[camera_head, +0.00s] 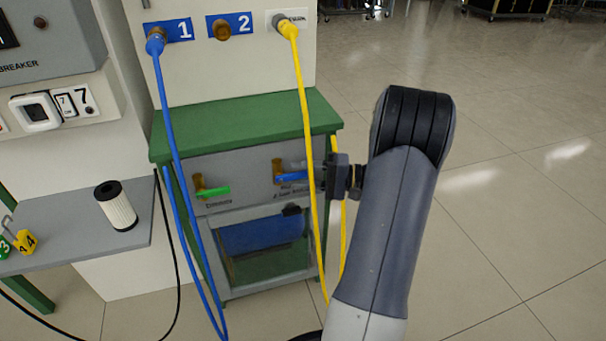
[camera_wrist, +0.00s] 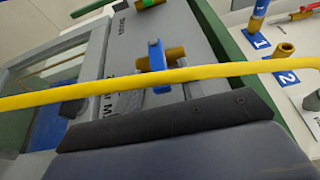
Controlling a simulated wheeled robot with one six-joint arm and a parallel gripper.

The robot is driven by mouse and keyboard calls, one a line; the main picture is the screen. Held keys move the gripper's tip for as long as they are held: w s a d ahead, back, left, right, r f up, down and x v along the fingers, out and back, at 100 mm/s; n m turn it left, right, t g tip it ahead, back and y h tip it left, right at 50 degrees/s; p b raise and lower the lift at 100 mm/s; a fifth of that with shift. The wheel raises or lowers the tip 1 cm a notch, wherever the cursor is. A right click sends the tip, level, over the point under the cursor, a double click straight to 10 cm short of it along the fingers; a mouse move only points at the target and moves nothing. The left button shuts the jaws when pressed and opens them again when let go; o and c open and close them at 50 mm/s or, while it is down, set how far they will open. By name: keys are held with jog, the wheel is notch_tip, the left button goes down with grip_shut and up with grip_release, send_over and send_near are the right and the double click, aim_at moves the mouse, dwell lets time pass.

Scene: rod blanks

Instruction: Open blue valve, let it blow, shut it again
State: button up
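The blue valve (camera_head: 290,177) has a brass body and a blue lever, on the grey panel under the green bench top. Its lever lies roughly level, pointing right in the head view. In the wrist view the blue lever (camera_wrist: 156,60) shows just beyond the yellow hose. My gripper (camera_head: 333,176) is right of the lever, close to the panel, with the yellow hose between them in the picture. Its fingertips are not clearly seen, so I cannot tell if it is open. A dark part of mine fills the lower wrist view.
The yellow hose (camera_head: 306,130) hangs in front of the panel and crosses the wrist view. A green-handled valve (camera_head: 213,191) is to the left. Blue hoses (camera_head: 172,120) hang from port 1. A filter cartridge (camera_head: 116,206) stands on a grey shelf. Open floor lies right.

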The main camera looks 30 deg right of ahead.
jog(key=p+v, duration=0.2)
jog(key=v, duration=0.9)
jog(key=shift+p, duration=0.3)
jog(key=shift+a, duration=0.15)
jog(key=b+x, duration=0.2)
jog(key=x, duration=0.8)
jog(key=shift+f+b, duration=0.1)
jog(key=shift+b, duration=0.2)
jog(key=shift+w+a, duration=0.2)
jog(key=shift+w, duration=0.1)
jog(key=shift+r+h, duration=0.25)
jog(key=shift+h, duration=0.05)
jog(key=shift+f, duration=0.1)
